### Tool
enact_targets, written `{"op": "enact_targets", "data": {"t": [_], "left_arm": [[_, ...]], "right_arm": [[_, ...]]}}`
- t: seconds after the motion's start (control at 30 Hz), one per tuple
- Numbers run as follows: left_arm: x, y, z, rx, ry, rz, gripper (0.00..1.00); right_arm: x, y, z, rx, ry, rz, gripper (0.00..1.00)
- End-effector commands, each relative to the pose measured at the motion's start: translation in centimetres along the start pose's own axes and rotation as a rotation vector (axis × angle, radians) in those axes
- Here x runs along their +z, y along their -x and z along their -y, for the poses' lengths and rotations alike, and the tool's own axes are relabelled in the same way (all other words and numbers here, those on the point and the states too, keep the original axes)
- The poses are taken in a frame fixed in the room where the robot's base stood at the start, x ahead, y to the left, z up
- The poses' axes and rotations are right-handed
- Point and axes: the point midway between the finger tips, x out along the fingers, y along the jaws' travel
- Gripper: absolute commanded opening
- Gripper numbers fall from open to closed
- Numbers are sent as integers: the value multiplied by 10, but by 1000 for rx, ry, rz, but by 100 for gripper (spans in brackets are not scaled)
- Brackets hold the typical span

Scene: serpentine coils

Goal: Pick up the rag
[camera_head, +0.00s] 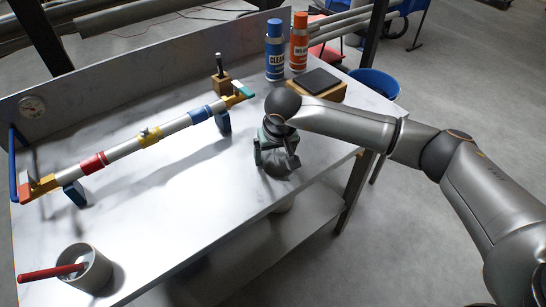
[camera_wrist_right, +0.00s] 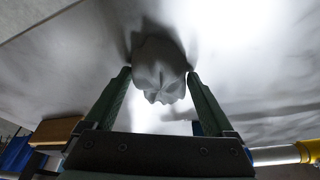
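The rag (camera_wrist_right: 158,68) is a small crumpled grey-white bundle on the white tabletop in the right wrist view. It lies between and just past the fingertips of my right gripper (camera_wrist_right: 157,75). The two fingers are spread apart, one on each side of it; I cannot tell whether they touch it. In the head view my right gripper (camera_head: 278,160) points down at the table's right part, near the front edge, and its hand hides the rag. My left gripper is in neither view.
A pipe assembly (camera_head: 150,137) with coloured fittings lies along the table (camera_head: 190,220). A blue can (camera_head: 275,50), an orange can (camera_head: 299,42) and a wooden box with a dark top (camera_head: 318,92) stand at the back right. A grey cup (camera_head: 97,270) with a red-handled tool stands front left.

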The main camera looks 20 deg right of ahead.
Motion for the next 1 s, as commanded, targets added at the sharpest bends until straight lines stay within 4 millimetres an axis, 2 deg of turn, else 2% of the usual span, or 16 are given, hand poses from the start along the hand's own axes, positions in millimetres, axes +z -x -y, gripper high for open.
{"op": "enact_targets", "data": {"t": [0.03, 0.33, 0.63, 0.77, 0.9, 1.0], "left_arm": [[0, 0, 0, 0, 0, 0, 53], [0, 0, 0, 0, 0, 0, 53], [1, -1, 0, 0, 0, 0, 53], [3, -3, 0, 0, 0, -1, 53], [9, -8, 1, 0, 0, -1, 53], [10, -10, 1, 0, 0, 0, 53]], "right_arm": [[0, 0, 0, 0, 0, -1, 66], [0, 0, 0, 0, 0, -1, 33], [-1, 2, 0, 0, 0, -2, 33], [-4, 11, 0, 0, 0, -5, 33], [-10, 34, 2, -2, 2, -8, 33], [0, 62, 12, -3, 5, -9, 33]]}}
